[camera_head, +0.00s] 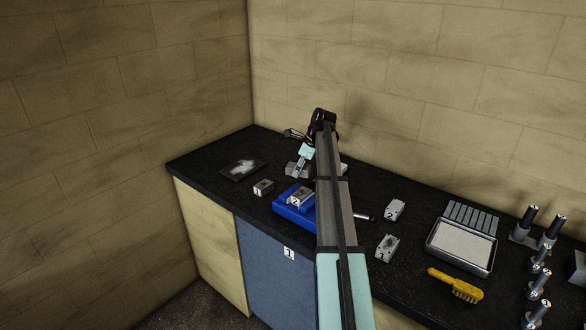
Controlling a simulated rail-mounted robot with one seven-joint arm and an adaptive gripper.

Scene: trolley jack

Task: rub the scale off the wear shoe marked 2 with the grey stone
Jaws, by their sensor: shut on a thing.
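My gripper (299,168) is at the back of the bench, below a teal section of my arm. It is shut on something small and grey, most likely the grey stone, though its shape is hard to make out. A grey block carrying a mark that looks like 2 (390,213) lies right of my arm, clear of the gripper. Another marked grey block (302,196) sits on a blue holder (293,214), in front of the gripper and apart from it; its number is too small to read surely. My arm hides part of the bench and the holder's right side.
A small grey block (263,187) and a dark mat with a pale patch (243,169) are at left. At right are another grey block (387,247), a pale-filled tray (461,247), a yellow brush (455,284) and several dark-topped posts (540,258). Walls close the back and left.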

